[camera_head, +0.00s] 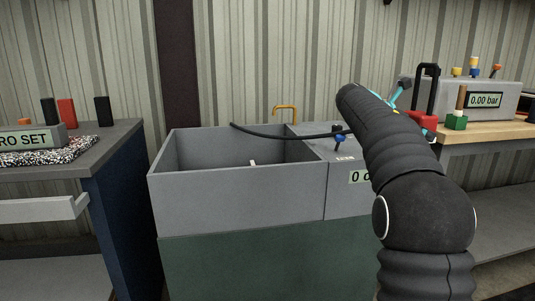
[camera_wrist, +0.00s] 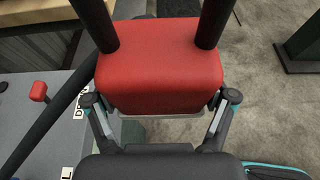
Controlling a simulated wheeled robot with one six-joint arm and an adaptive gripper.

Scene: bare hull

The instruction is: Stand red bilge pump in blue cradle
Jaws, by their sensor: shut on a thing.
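The red bilge pump (camera_wrist: 160,68) is a rounded red block with two black uprights, filling the upper middle of the wrist view. My gripper (camera_wrist: 160,103) is shut on it, one finger at each side of its near end. In the head view the red pump (camera_head: 424,121) shows at the right behind my arm, with a black loop handle above it. My gripper is mostly hidden there by my arm, with a cyan part (camera_head: 397,95) showing. The pump appears held above the floor in the wrist view. I cannot make out a blue cradle in either view.
An open grey sink (camera_head: 240,205) stands in the middle, with a black hose (camera_head: 285,133) across it and a yellow tap (camera_head: 286,109) behind. A left bench (camera_head: 80,150) holds dark and red blocks. A right bench (camera_head: 500,131) holds a gauge box (camera_head: 487,98) and green block (camera_head: 457,121).

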